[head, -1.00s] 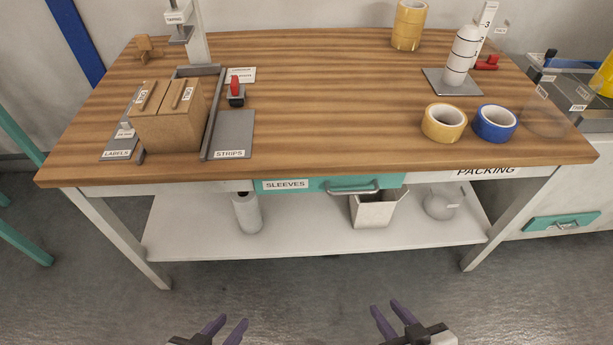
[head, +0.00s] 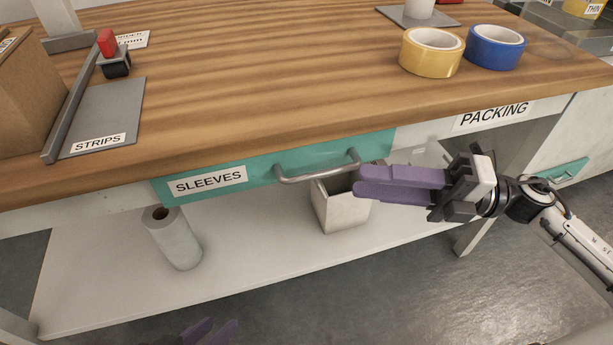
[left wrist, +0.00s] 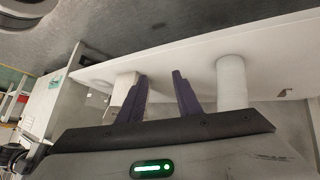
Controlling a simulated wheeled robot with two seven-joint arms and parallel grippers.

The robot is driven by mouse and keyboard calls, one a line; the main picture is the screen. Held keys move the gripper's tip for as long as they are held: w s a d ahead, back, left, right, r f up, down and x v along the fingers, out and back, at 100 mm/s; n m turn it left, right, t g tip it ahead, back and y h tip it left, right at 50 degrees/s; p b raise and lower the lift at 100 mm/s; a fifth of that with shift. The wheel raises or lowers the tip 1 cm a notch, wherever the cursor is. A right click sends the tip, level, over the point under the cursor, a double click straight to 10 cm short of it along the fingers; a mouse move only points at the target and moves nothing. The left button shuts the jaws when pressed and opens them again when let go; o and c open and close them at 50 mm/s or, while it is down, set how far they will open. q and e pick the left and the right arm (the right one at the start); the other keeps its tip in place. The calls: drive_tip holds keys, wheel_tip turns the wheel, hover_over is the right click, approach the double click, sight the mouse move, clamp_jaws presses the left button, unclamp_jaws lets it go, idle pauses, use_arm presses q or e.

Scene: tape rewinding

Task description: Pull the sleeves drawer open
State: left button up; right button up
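The teal sleeves drawer (head: 225,178) sits under the table's front edge, closed as far as I can see, with a metal bar handle (head: 318,174). My right gripper (head: 358,181) points left just beside and slightly below the handle's right end. Its two purple fingers are a little apart, seen nearly overlapping; nothing shows between them, and I see no grip on the handle. My left gripper (head: 213,331) is low at the bottom edge of the head view. In the left wrist view its fingers (left wrist: 160,75) are apart and empty.
The wooden tabletop (head: 270,85) overhangs the drawer. Below, the shelf (head: 110,285) holds a white roll (head: 173,240) and an open bin (head: 340,208). Yellow tape (head: 431,52) and blue tape (head: 495,47) lie on top. The floor in front is clear.

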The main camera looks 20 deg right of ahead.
sight(311, 173)
drive_tip(key=b+x, duration=0.1)
drive_tip(key=x, duration=0.9)
drive_tip(key=shift+r, duration=0.1)
clamp_jaws()
